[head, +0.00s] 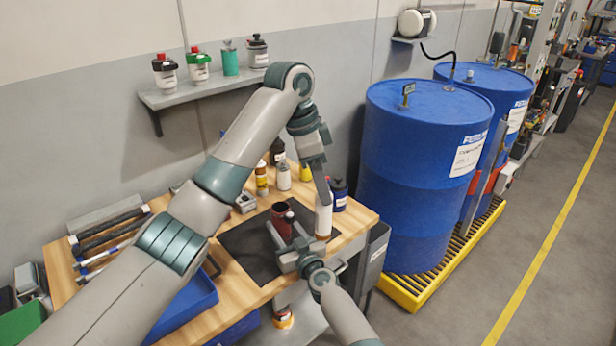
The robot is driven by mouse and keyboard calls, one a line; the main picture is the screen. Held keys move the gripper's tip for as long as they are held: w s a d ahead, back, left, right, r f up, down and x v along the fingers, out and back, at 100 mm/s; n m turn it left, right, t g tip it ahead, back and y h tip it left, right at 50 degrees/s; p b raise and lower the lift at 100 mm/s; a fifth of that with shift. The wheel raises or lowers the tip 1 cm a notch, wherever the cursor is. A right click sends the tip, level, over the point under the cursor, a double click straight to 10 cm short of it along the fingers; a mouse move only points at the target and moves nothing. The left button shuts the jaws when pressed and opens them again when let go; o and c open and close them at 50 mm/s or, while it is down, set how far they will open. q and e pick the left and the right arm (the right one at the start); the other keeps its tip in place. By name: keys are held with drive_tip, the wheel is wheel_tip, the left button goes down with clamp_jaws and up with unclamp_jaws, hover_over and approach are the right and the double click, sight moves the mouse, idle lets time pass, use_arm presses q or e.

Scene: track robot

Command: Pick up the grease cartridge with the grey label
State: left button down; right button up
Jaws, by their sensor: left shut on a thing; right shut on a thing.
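A pale cylinder (323,217), which looks like a cartridge, stands upright at the right side of the workbench; I cannot make out a grey label on it. My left gripper (325,196) reaches down from above and is shut on this cylinder near its top. My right gripper (284,230) comes in from the front and is shut on a dark red container (281,211) over the dark mat. Its fingers hide part of the container.
The wooden workbench (357,223) carries a dark mat (248,262), several bottles (262,180) at the back and a dark blue-labelled jar (339,193) close to the pale cylinder. A wall shelf (205,88) holds several containers. Blue drums (420,160) stand on the right.

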use_arm(q)
drive_tip(key=shift+s+d, duration=0.3)
drive_tip(key=shift+s, duration=0.15)
use_arm(e)
drive_tip(key=o, duration=1.2)
drive_tip(key=shift+s, duration=0.2)
drive_tip(key=shift+s+d+r, duration=0.1)
drive_tip(key=shift+s+d, duration=0.1)
drive_tip(key=shift+s, duration=0.45)
drive_tip(key=v, duration=1)
drive_tip(key=shift+s+d, duration=0.1)
drive_tip(key=shift+d, duration=0.1)
